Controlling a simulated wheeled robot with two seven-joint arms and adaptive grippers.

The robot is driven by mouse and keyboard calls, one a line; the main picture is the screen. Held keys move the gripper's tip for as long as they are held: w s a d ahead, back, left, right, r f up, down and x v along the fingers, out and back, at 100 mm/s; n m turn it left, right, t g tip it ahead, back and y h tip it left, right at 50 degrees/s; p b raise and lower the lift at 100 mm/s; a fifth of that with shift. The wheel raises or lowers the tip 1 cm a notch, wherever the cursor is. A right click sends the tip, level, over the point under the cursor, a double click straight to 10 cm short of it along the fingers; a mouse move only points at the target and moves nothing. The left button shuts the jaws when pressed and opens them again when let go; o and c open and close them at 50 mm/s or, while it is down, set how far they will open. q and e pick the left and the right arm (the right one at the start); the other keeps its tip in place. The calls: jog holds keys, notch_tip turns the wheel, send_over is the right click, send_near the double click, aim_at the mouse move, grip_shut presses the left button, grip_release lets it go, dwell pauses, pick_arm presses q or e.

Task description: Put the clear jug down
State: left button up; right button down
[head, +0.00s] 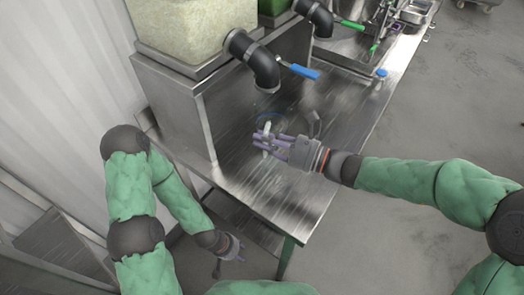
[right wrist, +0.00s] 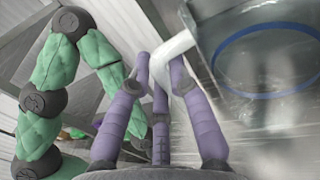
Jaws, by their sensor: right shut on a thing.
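The clear jug (head: 270,121) is hard to see in the head view, over the steel table under the black spout with the blue handle. In the right wrist view the jug (right wrist: 262,45) is see-through with a blue ring, at the upper right. Its white handle (right wrist: 172,52) lies between the purple fingers of my right gripper (right wrist: 160,72), which is shut on it. The right gripper (head: 268,140) reaches in from the right in the head view. I cannot tell whether the jug touches the table. My left gripper (head: 229,257) hangs low, empty, its fingers apart, beside the table's front edge.
The steel table (head: 260,190) has clear room at its near end. A rice hopper (head: 190,30) stands on a steel stand, with its spout (head: 262,68) and blue lever (head: 304,71) above the jug. A second spout with a green lever (head: 352,26) is farther back.

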jog(key=w+f+b, duration=0.2)
jog(key=w+f, duration=0.1)
jog(key=f, duration=0.4)
jog(key=shift+a+b, duration=0.4)
jog(key=shift+w, duration=0.1)
jog(key=shift+f, duration=0.15)
jog(key=c, duration=1.2)
grip_release()
jog(key=shift+o, duration=0.2)
